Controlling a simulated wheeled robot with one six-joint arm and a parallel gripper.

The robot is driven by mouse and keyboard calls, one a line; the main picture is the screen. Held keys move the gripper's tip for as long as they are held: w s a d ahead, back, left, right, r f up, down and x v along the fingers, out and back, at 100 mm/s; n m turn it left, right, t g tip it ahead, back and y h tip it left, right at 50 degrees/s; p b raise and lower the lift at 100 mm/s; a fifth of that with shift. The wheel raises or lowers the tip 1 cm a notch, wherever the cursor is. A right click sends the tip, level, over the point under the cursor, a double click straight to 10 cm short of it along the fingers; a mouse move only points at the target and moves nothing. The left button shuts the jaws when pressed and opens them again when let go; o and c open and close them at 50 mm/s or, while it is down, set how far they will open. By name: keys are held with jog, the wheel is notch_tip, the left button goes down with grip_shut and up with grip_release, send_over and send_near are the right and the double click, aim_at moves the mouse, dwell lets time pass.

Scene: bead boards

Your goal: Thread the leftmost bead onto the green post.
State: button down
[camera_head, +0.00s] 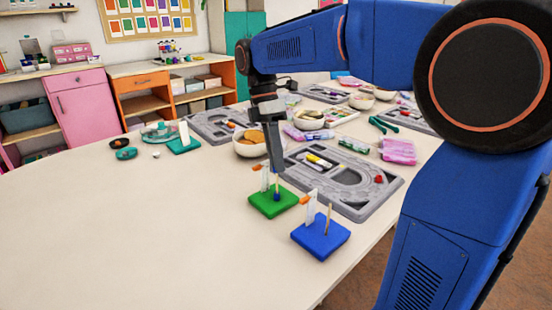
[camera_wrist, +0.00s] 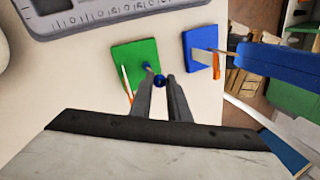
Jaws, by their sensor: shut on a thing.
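The green board (camera_head: 285,208) stands on the table with a thin upright wooden post and a pale card with an orange tip. It also shows in the wrist view (camera_wrist: 124,58). A small blue piece sits low on the post (camera_head: 277,196). My gripper (camera_head: 277,168) is over the green board, fingers pointing down. In the wrist view, a dark blue bead (camera_wrist: 159,81) is pinched between its fingertips. The bead lies in line with the post's upper end; I cannot tell whether it is around the post or just above it.
The blue board (camera_head: 320,238) with its own post and card stands close on the right. A grey tray (camera_head: 384,194) lies behind. A bowl (camera_head: 243,150), a teal stand (camera_head: 187,147) and a small white piece (camera_head: 156,155) are farther left. The front left table is clear.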

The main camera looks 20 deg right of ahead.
jog(key=shift+f, duration=1)
jog(key=c, duration=1.6)
grip_release()
